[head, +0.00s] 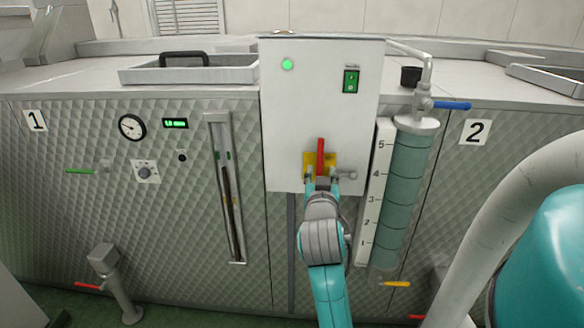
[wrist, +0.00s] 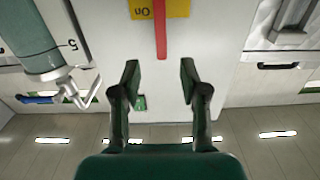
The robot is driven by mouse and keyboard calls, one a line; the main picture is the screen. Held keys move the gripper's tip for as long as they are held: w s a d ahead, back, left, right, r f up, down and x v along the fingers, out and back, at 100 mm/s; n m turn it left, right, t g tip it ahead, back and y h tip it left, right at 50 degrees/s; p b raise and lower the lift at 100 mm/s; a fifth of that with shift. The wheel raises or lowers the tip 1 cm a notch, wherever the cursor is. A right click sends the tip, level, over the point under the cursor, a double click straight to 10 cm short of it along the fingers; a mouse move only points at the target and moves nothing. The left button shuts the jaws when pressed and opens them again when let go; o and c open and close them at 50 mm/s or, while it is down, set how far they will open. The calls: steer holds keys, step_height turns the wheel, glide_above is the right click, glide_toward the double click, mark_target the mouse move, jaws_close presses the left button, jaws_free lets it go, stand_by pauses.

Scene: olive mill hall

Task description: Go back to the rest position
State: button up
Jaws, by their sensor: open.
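My gripper (head: 321,182) is in front of the lower part of a white control box in the head view. It is open and empty. A red lever handle (head: 320,155) on a yellow plate (head: 309,160) stands upright just above my gripper. In the wrist view my gripper (wrist: 159,85) has its two fingers spread wide apart. The red handle (wrist: 160,38) shows there ahead of and between the fingers, with the yellow plate (wrist: 178,9) marked "On" at the top edge. No contact between fingers and handle is visible in the wrist view.
The control box (head: 322,110) has a lit green lamp (head: 287,64) and a green switch (head: 351,80). A graduated cylinder (head: 404,180) with a blue-handled valve (head: 450,105) stands close to the right. A tray (head: 215,70) lies on the left counter. Quilted metal panels fill both sides.

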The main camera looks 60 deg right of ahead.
steer(key=w+a+f+n+t+y, duration=0.2)
steer(key=a+f+n+t+y, duration=0.6)
steer(key=a+f, duration=1.4)
steer(key=s+a+f+n+y, duration=0.2)
steer(key=s+a, duration=0.2)
steer(key=a, duration=0.3)
steer(key=s+a+f+n+y, duration=0.2)
steer(key=s+a+y, duration=0.15)
steer(key=a, duration=0.35)
steer(key=s+a+y, duration=0.1)
steer(key=s+a, duration=0.2)
steer(key=s, duration=0.4)
steer(key=s+a+n+y, duration=0.1)
steer(key=s+a+y, duration=0.1)
steer(key=s, duration=0.5)
steer(key=shift+s+a+r+n, duration=0.2)
steer(key=shift+a+n, duration=0.1)
steer(key=shift+a, duration=0.2)
steer(key=shift+d, duration=0.15)
